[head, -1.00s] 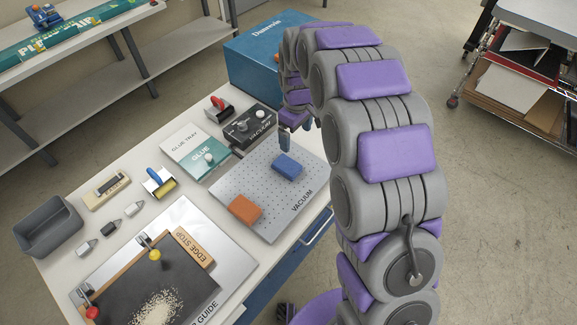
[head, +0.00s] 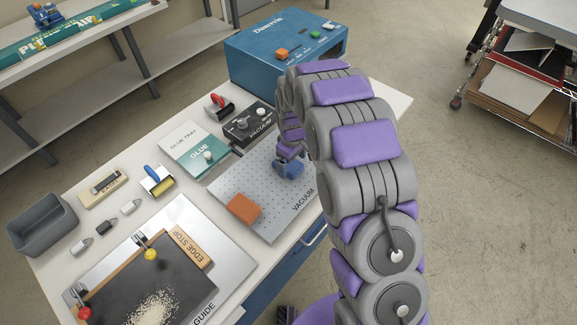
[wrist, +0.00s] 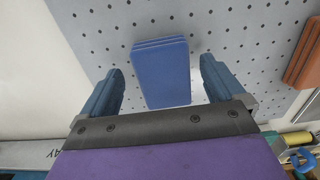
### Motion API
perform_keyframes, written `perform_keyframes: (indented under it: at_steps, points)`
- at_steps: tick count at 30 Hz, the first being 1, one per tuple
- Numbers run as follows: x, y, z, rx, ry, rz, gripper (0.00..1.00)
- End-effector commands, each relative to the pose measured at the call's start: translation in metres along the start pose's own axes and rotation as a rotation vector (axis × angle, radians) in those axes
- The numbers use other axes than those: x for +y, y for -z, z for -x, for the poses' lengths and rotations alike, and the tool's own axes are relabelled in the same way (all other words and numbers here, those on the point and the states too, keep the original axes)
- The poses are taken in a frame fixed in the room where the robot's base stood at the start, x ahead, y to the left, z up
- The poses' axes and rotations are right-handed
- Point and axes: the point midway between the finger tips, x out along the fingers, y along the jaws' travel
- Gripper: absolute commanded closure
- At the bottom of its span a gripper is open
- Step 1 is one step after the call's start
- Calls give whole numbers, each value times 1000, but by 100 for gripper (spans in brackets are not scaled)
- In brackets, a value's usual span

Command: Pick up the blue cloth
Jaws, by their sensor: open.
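The blue cloth (wrist: 162,72), a small folded block, lies on the perforated vacuum plate (head: 280,213). In the wrist view it sits between and just ahead of my two blue fingers. My gripper (wrist: 160,95) is open, with one finger on each side of the cloth and gaps on both sides. In the head view my gripper (head: 290,167) is over the cloth and mostly hides it. Whether the fingertips are down to the plate cannot be told.
An orange block (head: 243,208) lies on the same plate, to the left. The vacuum control box (head: 250,123) and glue tray (head: 195,147) stand behind. A large blue machine (head: 285,55) is at the back. A dark board with grains (head: 145,285) is at the front left.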

Motion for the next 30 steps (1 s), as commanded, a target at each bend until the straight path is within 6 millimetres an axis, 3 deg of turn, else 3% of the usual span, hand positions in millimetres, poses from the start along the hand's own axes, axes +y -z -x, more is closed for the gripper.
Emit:
perform_keyframes:
  at_steps: [3, 9, 27, 30]
  points:
    - [0, -1, -11, -2, 1, 0, 4]
    - [0, -1, -10, 0, 0, 1, 4]
    - [0, 0, -10, -1, 1, 1, 62]
    - [0, 0, -10, -2, 1, 1, 65]
